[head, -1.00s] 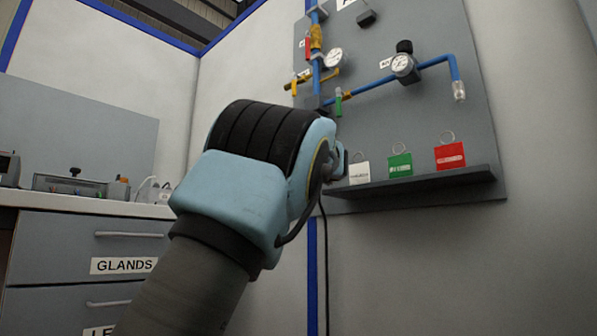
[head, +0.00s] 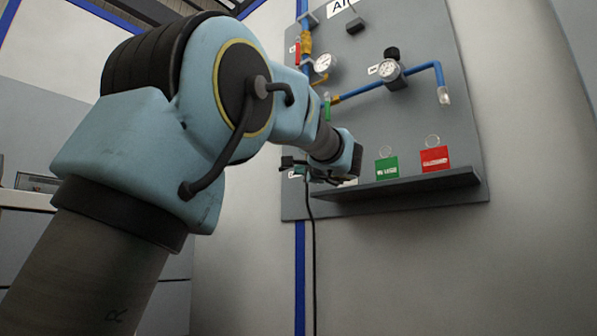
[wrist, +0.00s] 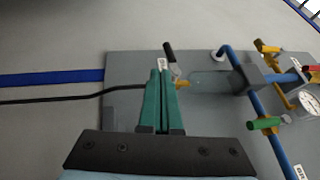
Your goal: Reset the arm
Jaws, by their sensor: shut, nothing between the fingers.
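My arm (head: 170,110) rises from the lower left and fills the left half of the head view. Its forearm reaches right, toward the grey wall panel. My gripper (wrist: 161,75) has two green fingers pressed together with nothing between them. It also shows small in the head view (head: 318,174), in front of the shelf's left end. In the wrist view its tips lie over the grey panel (wrist: 122,70), just below a black-handled part (wrist: 170,52). I cannot tell whether they touch it.
The panel carries blue pipe (head: 365,91), gauges (head: 389,69) and a green-handled valve (wrist: 265,123). Its shelf (head: 425,187) holds a green tag (head: 387,168) and a red tag (head: 435,159). A black cable (head: 312,250) hangs below my gripper. The wall at right is bare.

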